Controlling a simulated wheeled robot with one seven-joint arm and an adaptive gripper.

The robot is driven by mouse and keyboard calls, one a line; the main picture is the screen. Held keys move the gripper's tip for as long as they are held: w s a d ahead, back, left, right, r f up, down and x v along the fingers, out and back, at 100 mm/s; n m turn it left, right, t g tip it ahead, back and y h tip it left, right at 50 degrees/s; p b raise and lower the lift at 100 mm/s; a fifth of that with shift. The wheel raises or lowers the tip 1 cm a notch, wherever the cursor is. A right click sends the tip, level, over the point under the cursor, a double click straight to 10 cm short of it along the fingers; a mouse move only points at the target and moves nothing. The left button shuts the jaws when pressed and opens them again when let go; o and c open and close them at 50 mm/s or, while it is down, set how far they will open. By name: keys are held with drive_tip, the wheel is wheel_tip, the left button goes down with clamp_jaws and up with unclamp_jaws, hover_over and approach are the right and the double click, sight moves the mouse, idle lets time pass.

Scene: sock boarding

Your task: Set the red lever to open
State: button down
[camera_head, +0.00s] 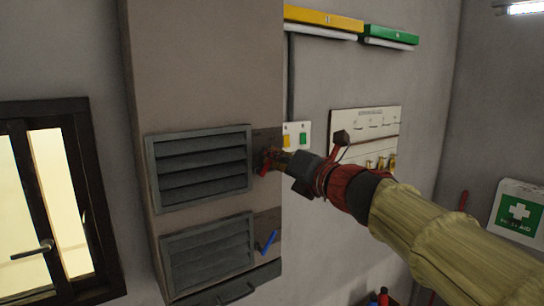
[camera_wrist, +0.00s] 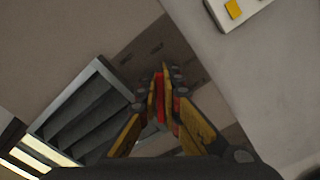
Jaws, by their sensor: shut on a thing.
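The red lever (camera_head: 265,168) is on a dark plate to the right of the upper louvred vent (camera_head: 200,168) on the brown column. In the wrist view the red lever (camera_wrist: 159,108) shows as a red strip between the yellow fingers. My gripper (camera_head: 272,158) reaches in from the right and is shut on the red lever. The gripper (camera_wrist: 160,85) also shows in the wrist view with its fingertips close together around the lever. The fingers hide part of the lever and its pivot.
A blue lever (camera_head: 268,242) sits beside the lower vent (camera_head: 208,255). A white switch plate (camera_head: 295,134) with yellow and green buttons is on the wall just right of the column. A white board (camera_head: 365,125) hangs behind my arm. A window (camera_head: 55,200) is at the left.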

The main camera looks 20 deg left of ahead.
drive_tip(key=shift+w+d+f+m+p, duration=0.2)
drive_tip(key=shift+f+m+p, duration=0.25)
drive_tip(key=shift+m, duration=0.7)
drive_tip(key=shift+w+d+f+m+p, duration=0.15)
drive_tip(key=shift+w+f+m+p, duration=0.3)
drive_tip(key=shift+m, duration=0.65)
drive_tip(key=shift+d+f+m+p, duration=0.2)
drive_tip(key=shift+m+p, duration=0.4)
drive_tip(key=shift+m, duration=0.55)
drive_tip(key=shift+f, duration=0.1)
drive_tip(key=c, duration=2)
unclamp_jaws()
drive_tip(key=shift+o, duration=0.2)
drive_tip(key=v, duration=1.2)
